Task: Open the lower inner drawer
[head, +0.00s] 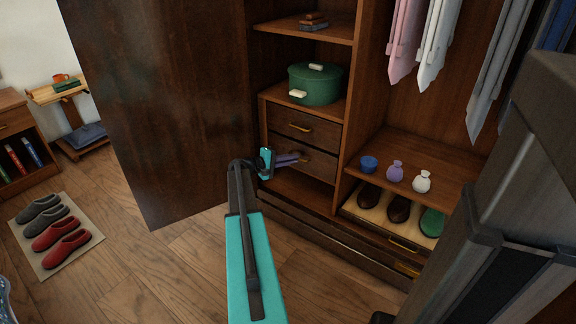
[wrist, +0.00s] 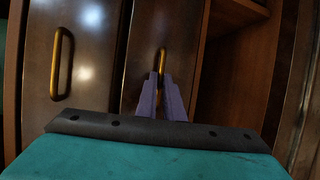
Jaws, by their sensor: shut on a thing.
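Two small brown drawers sit one above the other inside the armoire, under a green pot. The upper drawer (head: 300,124) has a brass handle; in the wrist view its handle (wrist: 61,63) is at the left, free of my gripper. The lower inner drawer (head: 318,166) is directly below; its front looks about flush with the upper one. My gripper (head: 303,157) reaches its front from the left, its purple fingers (wrist: 161,80) shut on the lower drawer's brass handle (wrist: 162,60). The fingers hide part of that handle.
The large open armoire door (head: 165,110) stands left of my arm. Above the drawers is the green pot (head: 316,84). To the right are a shoe tray (head: 395,230), small vases and hanging clothes. An open compartment lies below the drawers. Slippers lie on a mat at far left.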

